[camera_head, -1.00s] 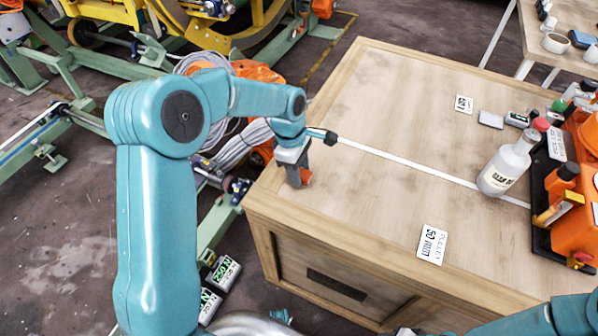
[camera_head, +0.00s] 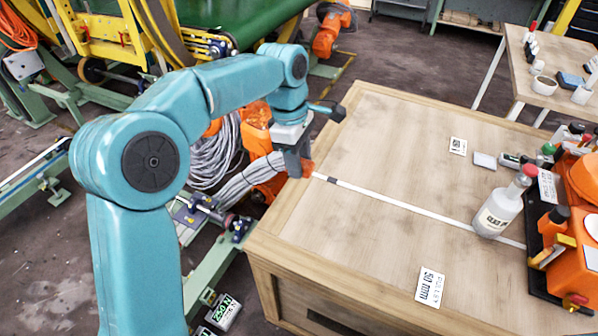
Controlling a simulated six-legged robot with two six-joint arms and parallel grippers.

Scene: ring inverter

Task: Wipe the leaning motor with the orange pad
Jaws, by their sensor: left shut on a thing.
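My left gripper (camera_head: 298,165) is shut on the orange pad (camera_head: 308,168), of which only a small piece shows at the fingertips. It is at the left edge of the wooden table, beside the end of the white strip. Behind and left of it are orange machine parts (camera_head: 257,122) with grey cables, partly hidden by my arm. These may be the leaning motor, but I cannot tell for sure. Contact between pad and motor cannot be made out. My right gripper is not in view.
The wooden table (camera_head: 375,150) has a clear middle. A white bottle (camera_head: 498,208) and an orange caddy (camera_head: 575,255) stand at its right. Label cards (camera_head: 430,287) lie on top. Green rails and a yellow frame (camera_head: 92,35) fill the left.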

